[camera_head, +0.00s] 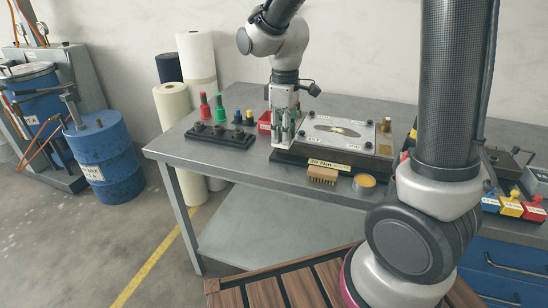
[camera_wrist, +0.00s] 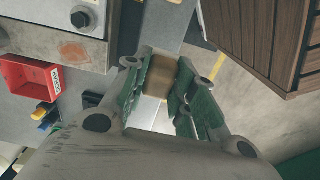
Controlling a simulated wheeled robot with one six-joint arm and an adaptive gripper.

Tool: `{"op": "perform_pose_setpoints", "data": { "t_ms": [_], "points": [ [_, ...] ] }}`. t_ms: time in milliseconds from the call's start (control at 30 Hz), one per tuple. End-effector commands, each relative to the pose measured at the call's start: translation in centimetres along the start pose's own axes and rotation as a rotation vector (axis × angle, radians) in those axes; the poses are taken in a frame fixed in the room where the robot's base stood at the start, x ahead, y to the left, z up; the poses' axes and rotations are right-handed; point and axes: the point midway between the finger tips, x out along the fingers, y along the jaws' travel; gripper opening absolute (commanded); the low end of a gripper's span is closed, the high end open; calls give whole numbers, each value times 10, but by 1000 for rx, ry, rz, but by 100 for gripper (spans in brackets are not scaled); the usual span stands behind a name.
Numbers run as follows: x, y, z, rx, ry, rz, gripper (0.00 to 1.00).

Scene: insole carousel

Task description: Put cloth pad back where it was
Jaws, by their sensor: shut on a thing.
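My gripper (camera_head: 284,136) points down over the bench, at the left end of the metal mould in the head view. In the wrist view its green-lined fingers (camera_wrist: 164,92) are shut on a small tan-brown piece, which I take for the cloth pad (camera_wrist: 160,76). The pad sits between the fingertips, and the fingers hide part of it. I cannot make out the pad in the head view. How high it is above the bench is not clear.
A metal mould (camera_head: 312,122) lies right of my gripper. A brush (camera_head: 322,175) and an orange tin (camera_head: 364,183) stand at the bench's front edge. The bench's front left corner is clear.

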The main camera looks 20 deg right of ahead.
Motion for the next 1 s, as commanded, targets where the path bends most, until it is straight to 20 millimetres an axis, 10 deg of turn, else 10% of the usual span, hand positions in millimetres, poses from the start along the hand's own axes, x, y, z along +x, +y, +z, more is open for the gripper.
{"op": "perform_pose_setpoints", "data": {
  "t_ms": [667, 1000],
  "points": [
    [92, -3, 2, -23, -3, -2, 4],
    [98, -3, 1, -22, 0, 0, 4]
  ]
}}
